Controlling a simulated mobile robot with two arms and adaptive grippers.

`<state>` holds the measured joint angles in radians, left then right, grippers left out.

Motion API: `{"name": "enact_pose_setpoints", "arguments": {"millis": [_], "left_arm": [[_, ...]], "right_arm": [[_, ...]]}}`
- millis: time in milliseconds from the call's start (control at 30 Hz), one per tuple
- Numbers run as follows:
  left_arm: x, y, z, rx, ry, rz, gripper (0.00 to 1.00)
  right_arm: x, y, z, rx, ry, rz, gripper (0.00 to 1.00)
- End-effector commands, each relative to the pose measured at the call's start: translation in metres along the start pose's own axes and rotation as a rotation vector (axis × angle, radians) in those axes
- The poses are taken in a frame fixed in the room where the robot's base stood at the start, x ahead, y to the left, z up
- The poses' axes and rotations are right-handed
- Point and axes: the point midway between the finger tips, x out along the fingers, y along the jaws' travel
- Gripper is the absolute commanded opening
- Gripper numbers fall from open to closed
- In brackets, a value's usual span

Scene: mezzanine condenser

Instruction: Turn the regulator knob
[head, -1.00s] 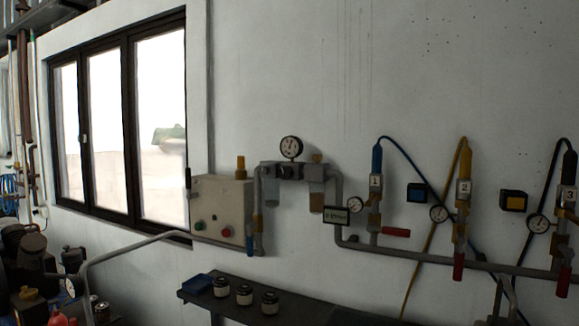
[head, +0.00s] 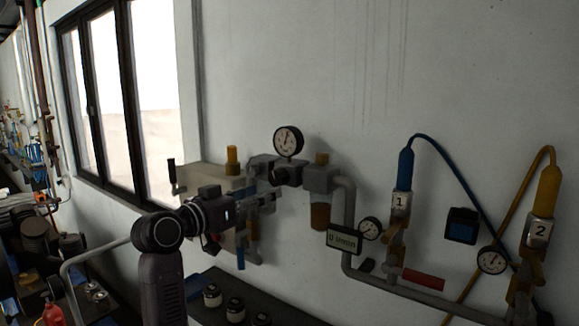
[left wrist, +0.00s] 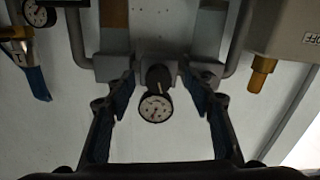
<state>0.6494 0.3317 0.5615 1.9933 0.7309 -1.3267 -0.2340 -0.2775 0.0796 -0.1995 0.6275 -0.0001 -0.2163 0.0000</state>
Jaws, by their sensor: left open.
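The regulator knob (head: 279,178) is a dark round knob on the front of the grey regulator body, with a round white pressure gauge (head: 288,141) above it. In the left wrist view, which is upside down, the knob (left wrist: 157,78) shows above the gauge (left wrist: 155,108). My left gripper (head: 270,200) comes in from the left, just below and left of the knob. It is open and empty, and in the wrist view its two fingers (left wrist: 158,92) stand either side of the knob, apart from it. My right gripper is not in view.
A beige control box (head: 200,178) hangs behind my left arm. A brown filter bowl (head: 320,212) and a flow display (head: 344,240) are right of the regulator. Pipes run to numbered hose outlets. A dark shelf (head: 285,305) with small jars is below.

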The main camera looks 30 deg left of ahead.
Motion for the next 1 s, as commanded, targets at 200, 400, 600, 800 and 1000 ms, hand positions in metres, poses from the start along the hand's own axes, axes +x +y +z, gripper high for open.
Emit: {"name": "enact_pose_setpoints", "arguments": {"millis": [200, 400, 600, 800, 1000], "left_arm": [[0.007, 0.003, -0.016, 0.008, 0.019, 0.007, 0.49], [0.040, 0.004, -0.018, 0.006, 0.018, 0.008, 0.49], [0.063, 0.003, -0.016, 0.008, 0.019, 0.005, 0.49], [0.071, 0.003, -0.015, 0.011, 0.019, 0.005, 0.49], [0.071, 0.003, -0.014, 0.011, 0.019, 0.004, 0.49]], "right_arm": [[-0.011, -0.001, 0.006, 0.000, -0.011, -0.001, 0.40], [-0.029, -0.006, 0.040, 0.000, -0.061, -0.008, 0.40], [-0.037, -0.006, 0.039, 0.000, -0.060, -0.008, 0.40], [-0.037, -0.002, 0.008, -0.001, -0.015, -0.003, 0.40], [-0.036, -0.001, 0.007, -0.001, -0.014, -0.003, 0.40]]}}
